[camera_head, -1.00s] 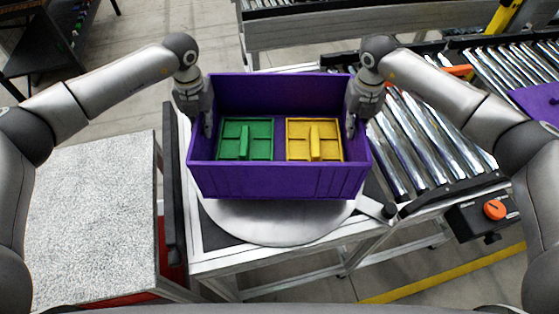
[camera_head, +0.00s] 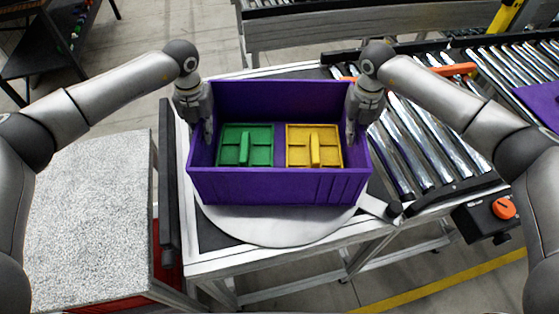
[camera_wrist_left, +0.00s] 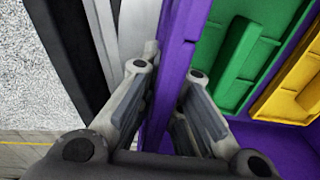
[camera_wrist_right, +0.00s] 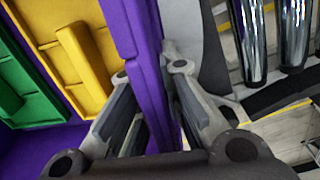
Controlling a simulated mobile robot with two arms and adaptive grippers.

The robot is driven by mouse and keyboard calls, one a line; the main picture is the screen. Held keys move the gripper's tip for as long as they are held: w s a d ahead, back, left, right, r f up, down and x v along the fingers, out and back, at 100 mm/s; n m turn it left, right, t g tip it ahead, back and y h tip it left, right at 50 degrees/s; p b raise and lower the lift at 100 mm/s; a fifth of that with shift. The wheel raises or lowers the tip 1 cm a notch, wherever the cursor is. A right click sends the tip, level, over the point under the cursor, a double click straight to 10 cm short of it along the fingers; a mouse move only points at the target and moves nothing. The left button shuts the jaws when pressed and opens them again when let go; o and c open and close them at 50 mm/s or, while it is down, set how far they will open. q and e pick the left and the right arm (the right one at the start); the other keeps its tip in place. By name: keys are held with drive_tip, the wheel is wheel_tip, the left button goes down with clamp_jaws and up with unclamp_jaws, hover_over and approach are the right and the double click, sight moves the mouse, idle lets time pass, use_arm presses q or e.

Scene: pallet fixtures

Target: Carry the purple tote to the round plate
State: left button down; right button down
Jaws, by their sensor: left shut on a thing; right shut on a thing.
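The purple tote (camera_head: 280,186) is upright over the round plate (camera_head: 278,230), whose grey near edge shows below it. I cannot tell whether the tote touches the plate. A green part (camera_head: 245,146) and a yellow part (camera_head: 314,147) lie side by side in the tote. My left gripper (camera_head: 207,135) is shut on the tote's left wall, which runs between the fingers in the left wrist view (camera_wrist_left: 165,105). My right gripper (camera_head: 351,130) is shut on its right wall, seen also in the right wrist view (camera_wrist_right: 145,85).
A roller conveyor (camera_head: 425,135) is to the right, with another purple item (camera_head: 541,101) at the far right. A control box with an orange knob (camera_head: 503,208) sits near the conveyor. A speckled grey tabletop (camera_head: 85,215) is to the left. A handle (camera_head: 380,208) sticks out from the plate.

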use_arm(q)
drive_tip(key=c, duration=1.7)
unclamp_jaws()
use_arm(e)
drive_tip(key=c, duration=1.7)
unclamp_jaws()
use_arm(q)
drive_tip(key=shift+o, duration=0.4)
drive_tip(key=shift+s, duration=0.1)
use_arm(e)
drive_tip(key=shift+o, duration=0.4)
drive_tip(key=shift+s, duration=0.1)
use_arm(q)
drive_tip(key=shift+r, duration=0.3)
wheel_tip(320, 180, up, 11)
drive_tip(key=shift+r, duration=0.2)
use_arm(e)
drive_tip(key=shift+r, duration=0.1)
wheel_tip(320, 180, up, 12)
drive_tip(key=shift+f, duration=0.1)
drive_tip(key=shift+f, duration=0.1)
